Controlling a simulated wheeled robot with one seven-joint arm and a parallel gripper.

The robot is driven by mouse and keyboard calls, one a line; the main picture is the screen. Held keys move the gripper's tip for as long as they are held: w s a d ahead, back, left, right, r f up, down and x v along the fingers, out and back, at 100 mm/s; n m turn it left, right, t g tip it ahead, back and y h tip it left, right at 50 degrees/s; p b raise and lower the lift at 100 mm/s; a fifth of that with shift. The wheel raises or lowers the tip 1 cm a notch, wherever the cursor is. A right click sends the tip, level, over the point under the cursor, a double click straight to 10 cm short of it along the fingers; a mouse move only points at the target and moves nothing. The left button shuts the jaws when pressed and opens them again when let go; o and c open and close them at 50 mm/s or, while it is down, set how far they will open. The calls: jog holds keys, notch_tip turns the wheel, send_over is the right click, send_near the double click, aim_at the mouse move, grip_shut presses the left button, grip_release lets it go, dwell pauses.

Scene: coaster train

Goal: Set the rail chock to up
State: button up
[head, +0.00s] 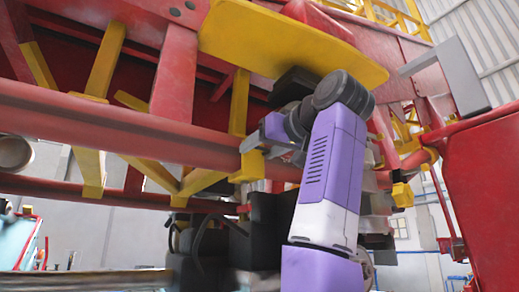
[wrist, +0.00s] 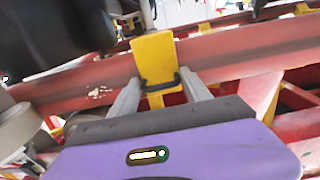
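A yellow block that looks like the rail chock (wrist: 154,57) sits against the red rail in the wrist view, with a thin dark bar across its lower part. In the head view a yellow block (head: 250,166) at the rail, beside my gripper, appears to be the same piece. My gripper (wrist: 159,79) has its two grey fingers apart, one on each side of the block's lower part. I see gaps between the fingers and the block, and nothing is held. In the head view my gripper (head: 256,140) is partly hidden by my wrist.
The long red rail (head: 110,125) runs across the view with yellow struts (head: 103,65) behind it. A yellow panel (head: 290,42) hangs close above my wrist. A red panel (head: 485,190) stands at the right. Dark bulky parts (wrist: 55,30) fill the wrist view's upper left.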

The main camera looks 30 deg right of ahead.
jog(key=shift+o, duration=0.2)
jog(key=shift+d, duration=0.1)
jog(key=shift+s, duration=0.25)
jog(key=s+b, duration=0.3)
jog(key=s, duration=0.4)
jog(key=shift+s, duration=0.2)
dwell(0.3)
